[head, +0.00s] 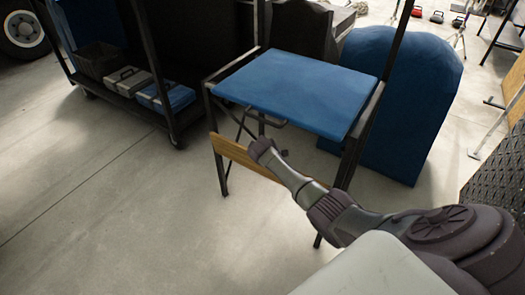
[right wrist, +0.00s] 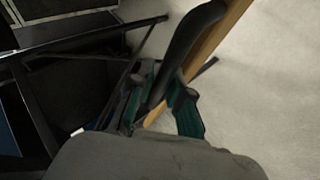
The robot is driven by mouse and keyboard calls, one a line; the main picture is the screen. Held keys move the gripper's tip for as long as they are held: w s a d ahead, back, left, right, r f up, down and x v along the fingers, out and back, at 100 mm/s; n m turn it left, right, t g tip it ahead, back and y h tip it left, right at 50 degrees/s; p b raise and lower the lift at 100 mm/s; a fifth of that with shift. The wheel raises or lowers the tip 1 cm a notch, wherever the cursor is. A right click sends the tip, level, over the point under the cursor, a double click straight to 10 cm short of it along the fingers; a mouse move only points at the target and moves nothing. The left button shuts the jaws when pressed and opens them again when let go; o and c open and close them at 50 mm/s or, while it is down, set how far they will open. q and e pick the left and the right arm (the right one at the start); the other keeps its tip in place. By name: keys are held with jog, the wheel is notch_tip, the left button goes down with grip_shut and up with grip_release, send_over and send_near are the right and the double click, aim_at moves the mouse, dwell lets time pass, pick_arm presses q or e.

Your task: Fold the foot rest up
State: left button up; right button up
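The foot rest (head: 258,164) is a light wooden board low on the front of a tall folding chair with a blue seat (head: 300,92). It hangs slanted, its left end higher in the head view. My right gripper (head: 259,149) reaches in from the lower right, at the board's upper edge. In the right wrist view the wooden board (right wrist: 223,38) runs down beside a dark curved bar (right wrist: 190,40). Both pass toward the space between my teal-lined fingers (right wrist: 164,112), which stand apart. Whether they touch the board is hidden. My left gripper is not in view.
A dark cart (head: 120,95) with boxes stands at the back left. A large rounded blue panel (head: 405,95) stands behind the chair on the right. A dark textured surface (head: 495,175) is at the right edge. The floor in front and left is clear.

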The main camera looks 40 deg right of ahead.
jog(key=shift+o, duration=1.4)
jog(key=v, duration=1.2)
